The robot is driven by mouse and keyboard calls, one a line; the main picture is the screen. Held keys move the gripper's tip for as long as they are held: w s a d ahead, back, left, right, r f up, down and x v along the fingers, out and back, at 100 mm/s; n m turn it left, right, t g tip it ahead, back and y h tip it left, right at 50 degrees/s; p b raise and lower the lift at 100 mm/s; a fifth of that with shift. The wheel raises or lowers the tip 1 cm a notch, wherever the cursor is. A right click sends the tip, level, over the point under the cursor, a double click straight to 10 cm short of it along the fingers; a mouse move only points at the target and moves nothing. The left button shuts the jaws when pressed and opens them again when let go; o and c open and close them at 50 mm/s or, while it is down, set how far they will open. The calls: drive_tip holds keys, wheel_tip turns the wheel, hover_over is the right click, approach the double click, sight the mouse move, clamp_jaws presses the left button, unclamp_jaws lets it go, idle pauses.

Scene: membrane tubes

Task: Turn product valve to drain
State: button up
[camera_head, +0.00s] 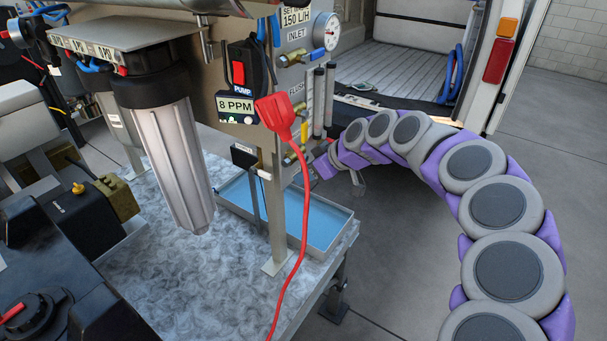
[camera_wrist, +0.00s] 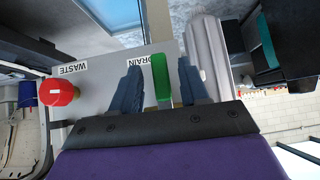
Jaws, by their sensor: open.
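In the wrist view a green valve handle (camera_wrist: 160,78) stands beside the label DRAIN (camera_wrist: 138,63) on a grey panel (camera_wrist: 98,88). I take it for the product valve, though its name is not readable. My gripper (camera_wrist: 159,65) is open, with one dark blue finger on each side of the green handle. Gaps show between the handle and both fingers. The handle's lower end is hidden behind the gripper body. In the head view my purple and grey arm curves in from the right to the panel's edge; the handle is not clearly visible there.
A red knob (camera_wrist: 56,92) sits left of the handle near the label WASTE (camera_wrist: 72,68). In the head view a blue tray (camera_head: 330,222) lies below the panel.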

drive_tip(key=p+v, duration=0.1)
drive_tip(key=v, duration=1.4)
drive_tip(key=shift+d, duration=0.1)
drive_tip(key=s+a+f+m+g+h+b, duration=0.1)
drive_tip(key=s, duration=0.8)
drive_tip(key=s+a+f+m+g+h, duration=0.1)
drive_tip(key=s+a+f+h, duration=0.1)
drive_tip(key=s, duration=0.7)
drive_tip(key=s+d+f+m+g+h, duration=0.1)
drive_tip(key=s+d+f+m, duration=0.2)
drive_tip(key=s, duration=0.4)
drive_tip(key=s+d+f+m+g+h+b, duration=0.1)
drive_tip(key=s+d+f+m+h, duration=0.1)
drive_tip(key=s, duration=0.5)
drive_tip(key=s+d+f+m+g+h, duration=0.1)
drive_tip(key=s+d+f+m+g, duration=0.1)
drive_tip(key=s+d+f+m, duration=0.3)
drive_tip(key=s+f, duration=0.3)
drive_tip(key=shift+d+h, duration=0.25)
drive_tip(key=shift+h, duration=0.15)
